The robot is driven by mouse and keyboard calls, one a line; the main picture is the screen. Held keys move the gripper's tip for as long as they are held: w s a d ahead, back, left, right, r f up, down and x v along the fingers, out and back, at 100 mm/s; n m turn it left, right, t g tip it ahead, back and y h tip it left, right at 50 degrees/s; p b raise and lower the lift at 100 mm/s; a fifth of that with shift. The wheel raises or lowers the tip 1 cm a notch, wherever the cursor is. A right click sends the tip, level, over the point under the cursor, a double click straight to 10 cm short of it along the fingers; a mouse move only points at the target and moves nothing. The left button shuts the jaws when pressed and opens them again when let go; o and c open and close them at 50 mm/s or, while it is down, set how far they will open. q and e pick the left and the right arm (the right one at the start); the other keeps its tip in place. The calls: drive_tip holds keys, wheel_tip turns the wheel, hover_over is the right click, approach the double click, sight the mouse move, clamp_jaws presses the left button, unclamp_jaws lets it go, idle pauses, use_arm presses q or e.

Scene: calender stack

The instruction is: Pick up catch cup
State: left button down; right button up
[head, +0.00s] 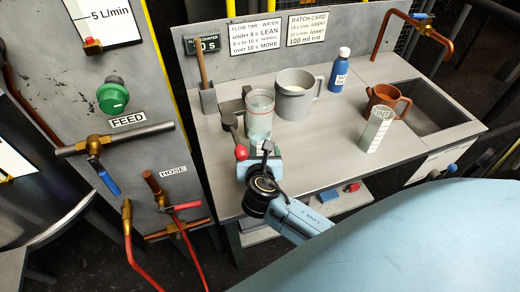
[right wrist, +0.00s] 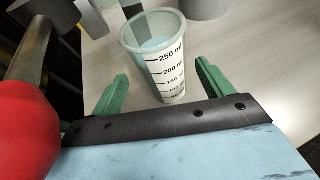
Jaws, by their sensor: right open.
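The catch cup, a clear tapered cup with black millilitre marks (right wrist: 165,62), stands upright on the grey bench in the right wrist view. In the head view it shows as a pale cup (head: 260,122) below a clear cylinder, partly hidden by my gripper. My right gripper (head: 262,158) is at the bench's front left, close to the cup. In the right wrist view its green fingers (right wrist: 162,78) are open, one on each side of the cup's lower part. I cannot tell whether they touch it. My left gripper is not in view.
A red knob (right wrist: 28,125) is close on the left of the wrist view; it also shows in the head view (head: 241,152). The bench's front middle (head: 320,155) is clear.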

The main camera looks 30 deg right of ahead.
drive_tip(key=x, duration=0.2)
drive_tip(key=b+x, duration=0.1)
drive_tip(key=x, duration=0.1)
drive_tip(key=shift+w+d, duration=0.1)
drive_tip(key=shift+d, duration=0.25)
drive_tip(key=shift+c, duration=0.3)
drive_tip(key=c, duration=1.2)
drive_tip(key=shift+r, duration=0.2)
